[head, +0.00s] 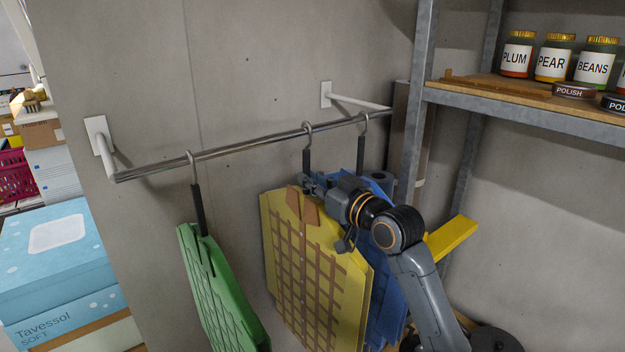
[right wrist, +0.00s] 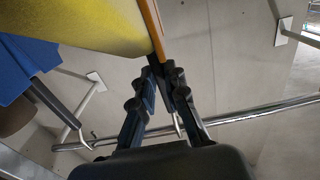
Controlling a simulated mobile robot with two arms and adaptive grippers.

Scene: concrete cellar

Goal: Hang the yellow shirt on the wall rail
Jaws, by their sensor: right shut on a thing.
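The yellow shirt (head: 318,270), with a brown grid pattern, hangs upright on a dark hanger below the wall rail (head: 240,147). Its metal hook (head: 307,127) is at the rail and looks to be over it in the head view; whether it bears the weight I cannot tell. My right gripper (head: 308,184) is shut on the hanger's dark stem, just above the collar. In the right wrist view the fingers (right wrist: 160,80) close around that stem, with the yellow shirt (right wrist: 85,25) at the upper left and the rail (right wrist: 250,114) behind. My left gripper is out of view.
A green shirt (head: 215,290) hangs on the rail to the left. A blue shirt (head: 385,300) hangs close behind the yellow one, to the right. A metal shelf (head: 530,110) with jars and tins stands at the right. Bare rail lies between the green and yellow shirts' hooks.

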